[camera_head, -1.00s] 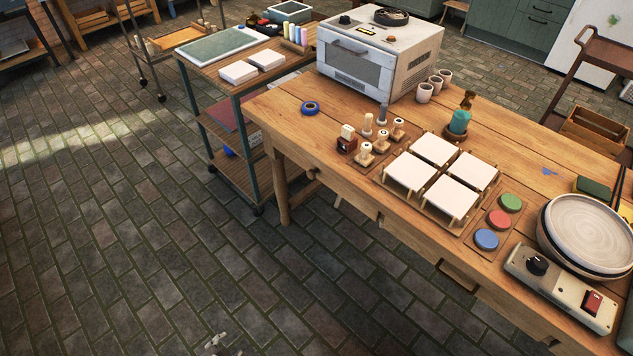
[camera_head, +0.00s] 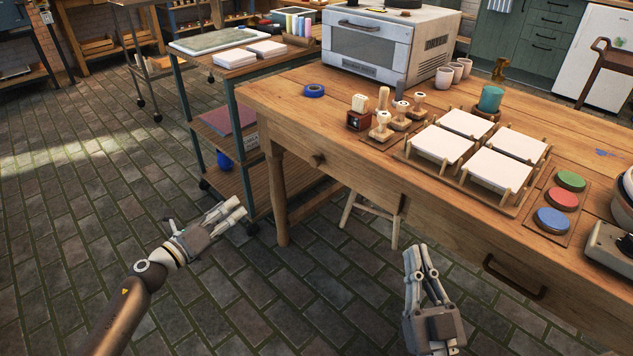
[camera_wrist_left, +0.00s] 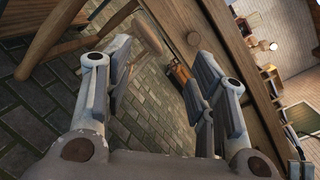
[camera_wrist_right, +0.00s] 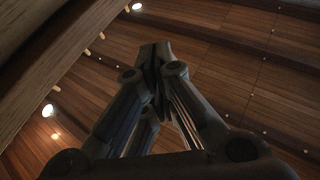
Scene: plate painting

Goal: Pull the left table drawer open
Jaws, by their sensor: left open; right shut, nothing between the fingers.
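The drawer front looks flush with the table. My right gripper (camera_head: 417,258) is shut and empty, low in front of the table, left of a dark bar handle (camera_head: 515,277) on another drawer.
A stool (camera_head: 372,208) stands under the table. A shelf cart (camera_head: 184,92) stands behind the table's left end. Stamps (camera_head: 381,126), white tiles (camera_head: 440,144) and paint pots (camera_head: 553,220) sit on the tabletop. The brick floor at left is free.

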